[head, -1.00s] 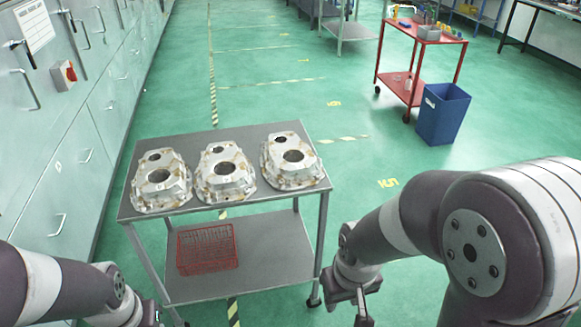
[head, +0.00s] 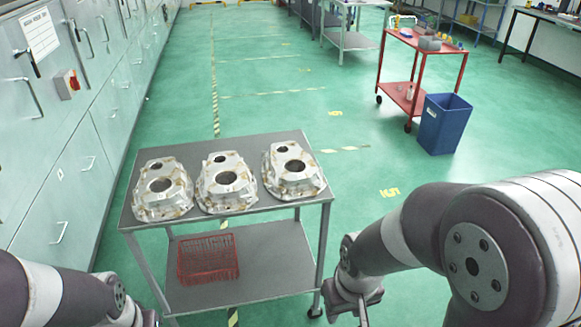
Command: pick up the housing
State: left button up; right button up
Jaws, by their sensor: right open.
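Three aluminium housings stand side by side on the grey top of a trolley (head: 232,225) in the head view: a left one (head: 146,207), a middle one (head: 213,203) and a right one (head: 309,183). Each has a large round hole and a smaller one. I cannot tell which one is the named housing. My right gripper (head: 362,318) is at the bottom edge, right of the trolley, open and apart from the housings; its tips are partly cut off.
A red wire basket (head: 208,259) sits on the trolley's lower shelf. Grey cabinets (head: 60,150) line the left side. A blue bin (head: 441,125) and a red cart (head: 398,95) stand at the back right. The green floor between is clear.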

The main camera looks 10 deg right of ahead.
aim_at(288, 163)
jog(key=i+z, duration=0.1)
jog(key=z, duration=0.35)
jog(key=j+z, duration=0.1)
jog(key=z, duration=0.4)
jog(key=i+j+z, duration=0.1)
jog(key=z, duration=0.35)
jog(key=i+j+z, duration=0.35)
jog(key=j, duration=0.3)
jog(key=i+j+z, duration=0.15)
jog(key=j, duration=0.25)
jog(key=i+j+z, duration=0.2)
jog(key=j, duration=0.2)
jog(key=i+j+z, duration=0.15)
jog(key=j, duration=0.6)
jog(key=i, duration=0.05)
